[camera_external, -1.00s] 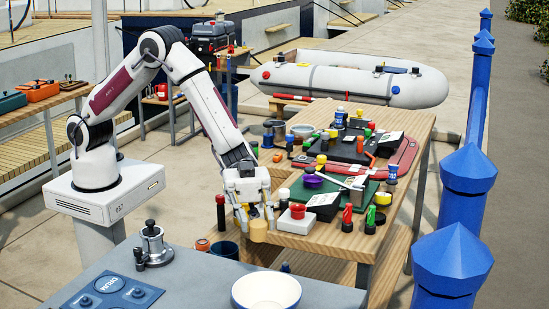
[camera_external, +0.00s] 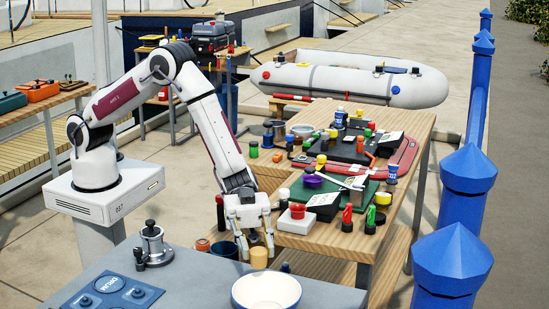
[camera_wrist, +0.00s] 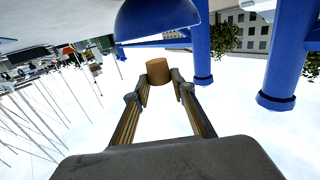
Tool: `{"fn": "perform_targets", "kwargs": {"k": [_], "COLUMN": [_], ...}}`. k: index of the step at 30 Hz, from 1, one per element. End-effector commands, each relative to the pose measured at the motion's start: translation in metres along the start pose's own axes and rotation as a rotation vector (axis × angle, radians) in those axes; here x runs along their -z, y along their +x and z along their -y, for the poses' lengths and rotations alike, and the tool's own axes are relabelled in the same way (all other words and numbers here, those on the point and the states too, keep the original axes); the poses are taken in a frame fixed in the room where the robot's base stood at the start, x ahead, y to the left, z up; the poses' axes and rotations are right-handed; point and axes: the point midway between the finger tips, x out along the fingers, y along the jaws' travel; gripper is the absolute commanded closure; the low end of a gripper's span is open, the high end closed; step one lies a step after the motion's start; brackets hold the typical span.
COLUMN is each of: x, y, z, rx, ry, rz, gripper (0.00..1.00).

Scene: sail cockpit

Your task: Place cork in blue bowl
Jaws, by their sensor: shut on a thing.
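The cork (camera_external: 259,258) is a tan cylinder held at the fingertips of my gripper (camera_external: 257,246). In the wrist view the cork (camera_wrist: 157,71) sits between the two fingertips of my gripper (camera_wrist: 158,84), which is shut on it. The blue bowl (camera_external: 266,292), with a white inside and a blue rim, stands on the grey surface at the bottom of the external view. The cork shows above it in the picture, apart from it. The bowl's blue outer side (camera_wrist: 155,20) fills the top middle of the wrist view.
A dark blue cup (camera_external: 223,250) stands just left of the cork. A metal winch (camera_external: 152,245) and a blue panel (camera_external: 113,297) are on the grey surface (camera_external: 205,285). A wooden table (camera_external: 330,240) with many small objects stands behind to the right.

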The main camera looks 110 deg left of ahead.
Motion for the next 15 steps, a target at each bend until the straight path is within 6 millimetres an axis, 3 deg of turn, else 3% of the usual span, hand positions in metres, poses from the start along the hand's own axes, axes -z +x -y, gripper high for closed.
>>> {"fn": "perform_targets", "kwargs": {"k": [5,15], "x": [-0.003,-0.033], "y": [0.000,0.001], "z": [0.000,0.000], "rx": [0.000,0.000], "ry": [-0.001,-0.003], "rz": [0.001,0.001], "gripper": [0.82,0.82]}}
